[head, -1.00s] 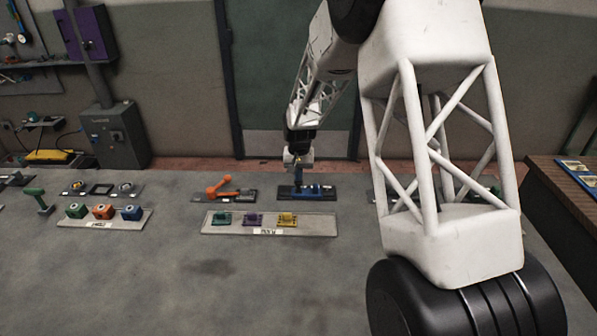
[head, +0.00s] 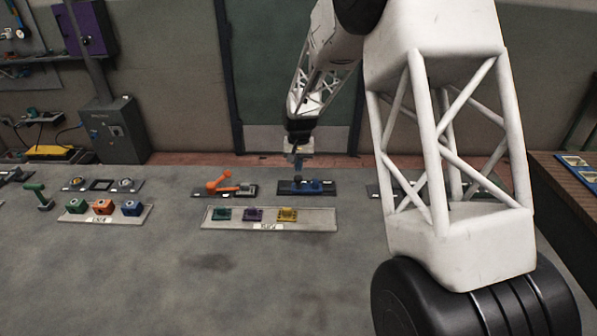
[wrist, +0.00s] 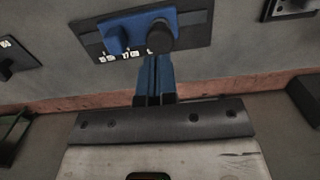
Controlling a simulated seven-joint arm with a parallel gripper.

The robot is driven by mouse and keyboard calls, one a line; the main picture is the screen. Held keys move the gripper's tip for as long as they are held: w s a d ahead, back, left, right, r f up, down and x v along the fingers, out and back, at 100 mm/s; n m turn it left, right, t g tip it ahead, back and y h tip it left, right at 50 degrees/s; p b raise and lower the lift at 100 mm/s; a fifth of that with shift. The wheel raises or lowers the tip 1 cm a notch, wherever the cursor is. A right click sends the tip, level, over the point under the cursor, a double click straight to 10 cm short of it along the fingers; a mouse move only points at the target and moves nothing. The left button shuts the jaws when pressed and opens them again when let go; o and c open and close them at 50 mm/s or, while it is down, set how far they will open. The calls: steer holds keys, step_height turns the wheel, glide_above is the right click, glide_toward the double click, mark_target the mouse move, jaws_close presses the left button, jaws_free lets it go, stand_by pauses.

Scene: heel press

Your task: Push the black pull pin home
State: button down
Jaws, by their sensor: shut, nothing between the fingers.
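The black pull pin (wrist: 160,37) shows as a dark round knob at the right part of a blue block (wrist: 122,36) in the wrist view. The block sits on a black plate (wrist: 197,28) with white markings along its edge. In the head view the blue block (head: 314,186) is small, and I cannot make out the pin there. My gripper (wrist: 154,60) is shut and empty, with its blue fingertips right by the pin; I cannot tell whether they touch it. It also shows in the head view (head: 298,174), over the left part of the block.
An orange-handled fixture (head: 220,184) stands left of the blue block. A grey tray (head: 215,225) with green, purple and yellow blocks lies in front. Another tray (head: 75,218) holds coloured blocks at the left. The front tabletop is clear.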

mark_target(300, 176)
step_height(300, 176, up, 11)
steer(key=shift+w, duration=0.35)
steer(key=shift+s+r, duration=0.1)
steer(key=shift+r, duration=0.05)
stand_by(0.6)
steer(key=s+d+r+t, duration=0.1)
steer(key=s+d+r, duration=0.3)
steer(key=s, duration=0.4)
steer(key=s+d+r, duration=0.5)
steer(key=s, duration=0.3)
steer(key=s+d+r+t, duration=0.1)
steer(key=s+d+r, duration=0.3)
steer(key=s, duration=0.3)
steer(key=s+d+f, duration=0.1)
steer(key=s+d, duration=0.2)
steer(key=s, duration=1)
steer(key=s+d+t, duration=0.1)
steer(key=s+d, duration=0.3)
steer(key=s, duration=1)
steer(key=shift+s+d+f, duration=0.15)
steer(key=shift+s+f, duration=0.1)
steer(key=shift+f, duration=0.15)
